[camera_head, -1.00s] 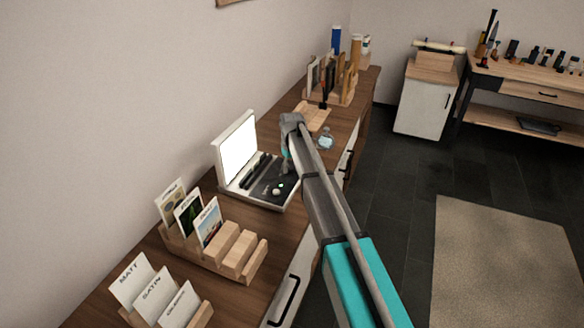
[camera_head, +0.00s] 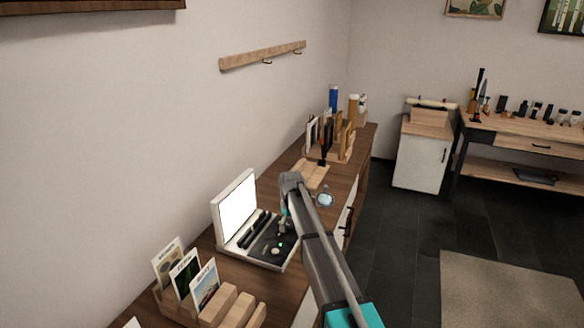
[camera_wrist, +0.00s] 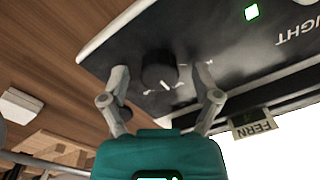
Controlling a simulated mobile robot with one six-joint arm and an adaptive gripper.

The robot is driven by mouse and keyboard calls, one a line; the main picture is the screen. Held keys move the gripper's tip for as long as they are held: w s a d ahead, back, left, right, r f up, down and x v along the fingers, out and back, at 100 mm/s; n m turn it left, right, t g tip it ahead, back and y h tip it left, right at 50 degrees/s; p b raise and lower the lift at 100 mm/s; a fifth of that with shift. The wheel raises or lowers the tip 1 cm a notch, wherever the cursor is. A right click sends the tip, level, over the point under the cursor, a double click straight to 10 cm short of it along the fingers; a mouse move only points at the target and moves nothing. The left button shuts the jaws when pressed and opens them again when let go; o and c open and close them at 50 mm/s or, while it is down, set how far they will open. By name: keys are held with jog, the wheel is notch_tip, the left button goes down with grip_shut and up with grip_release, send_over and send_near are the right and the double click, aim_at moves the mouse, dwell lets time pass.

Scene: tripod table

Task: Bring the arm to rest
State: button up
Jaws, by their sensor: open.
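My arm (camera_head: 322,255) reaches over the wooden counter (camera_head: 345,182) toward an open white case with a lit panel (camera_head: 238,206) and a dark control board (camera_head: 268,243). In the wrist view my gripper (camera_wrist: 161,75) is open, its two fingers on either side of a black knob (camera_wrist: 158,70) with a white pointer mark. I cannot tell whether the fingers touch it or the board. A small green light (camera_wrist: 251,12) glows on the board, and part of a label reads "IGHT".
A wooden card rack (camera_head: 207,300) stands nearer on the counter. A wooden tray (camera_head: 312,174) and a rack of upright pieces (camera_head: 328,140) stand beyond the case. A wall rail with hooks (camera_head: 262,55) hangs above.

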jog(key=s+d+r+m+p, duration=0.2)
jog(key=s+d, duration=0.4)
jog(key=s, duration=0.5)
jog(key=s+d+r+m+p, duration=0.3)
jog(key=s+d, duration=0.3)
jog(key=s, duration=0.5)
jog(key=s+d+r+m+p, duration=0.2)
jog(key=s+d, duration=0.4)
jog(key=s, duration=0.5)
jog(key=shift+s+r+p, duration=0.2)
jog(key=shift+r+p, duration=0.2)
jog(key=shift+r, duration=0.05)
